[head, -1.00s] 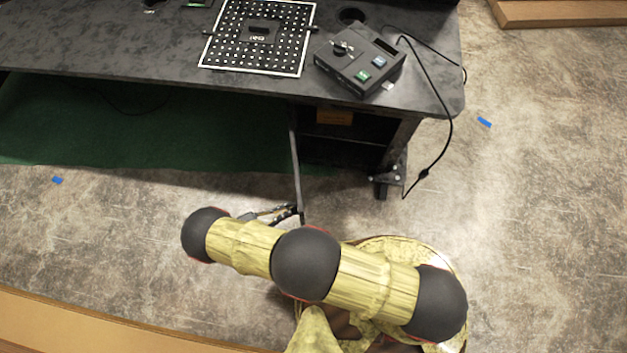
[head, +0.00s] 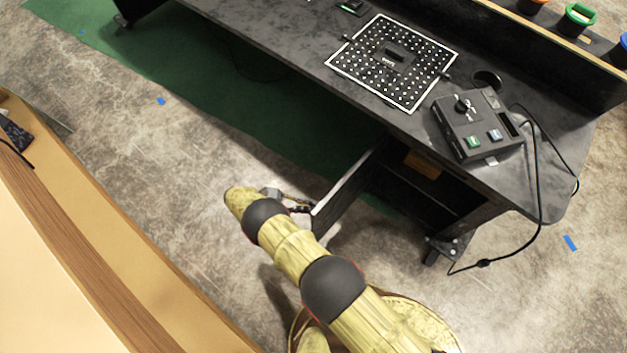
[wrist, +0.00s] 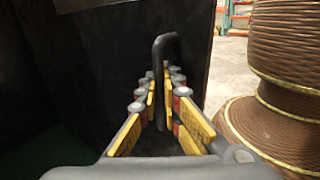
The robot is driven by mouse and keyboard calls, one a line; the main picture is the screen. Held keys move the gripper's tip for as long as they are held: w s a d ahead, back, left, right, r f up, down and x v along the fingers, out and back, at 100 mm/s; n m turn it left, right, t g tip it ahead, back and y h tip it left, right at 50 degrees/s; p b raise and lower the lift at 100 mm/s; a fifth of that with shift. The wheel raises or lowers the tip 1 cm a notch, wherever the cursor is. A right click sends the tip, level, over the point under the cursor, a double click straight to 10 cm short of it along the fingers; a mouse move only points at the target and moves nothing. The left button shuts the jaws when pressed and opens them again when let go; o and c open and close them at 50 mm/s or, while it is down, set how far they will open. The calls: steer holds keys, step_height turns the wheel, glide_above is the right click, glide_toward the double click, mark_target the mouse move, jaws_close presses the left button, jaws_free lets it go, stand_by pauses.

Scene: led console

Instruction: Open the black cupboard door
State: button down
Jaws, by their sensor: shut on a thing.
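The black cupboard door (head: 340,204) stands swung out from the cupboard (head: 408,190) under the desk in the head view. The dark cupboard inside shows to the right of the door. My gripper (head: 303,207) is at the door's free edge. In the wrist view, my gripper (wrist: 166,75) is shut on the black door handle (wrist: 166,44), a bent bar standing up between the fingers. The dark door panel (wrist: 105,55) fills the wrist view behind the handle.
The black desk (head: 290,45) carries a perforated board (head: 392,62) and a control box (head: 478,124) with a hanging cable (head: 541,180). A caster (head: 436,252) stands right of the cupboard. A wooden-edged surface (head: 70,235) lies at left. Floor between is clear.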

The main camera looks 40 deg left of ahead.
steer(key=shift+s, duration=0.15)
steer(key=c, duration=2.2)
jaws_free()
steer(key=shift+c, duration=0.2)
steer(key=shift+r, duration=0.15)
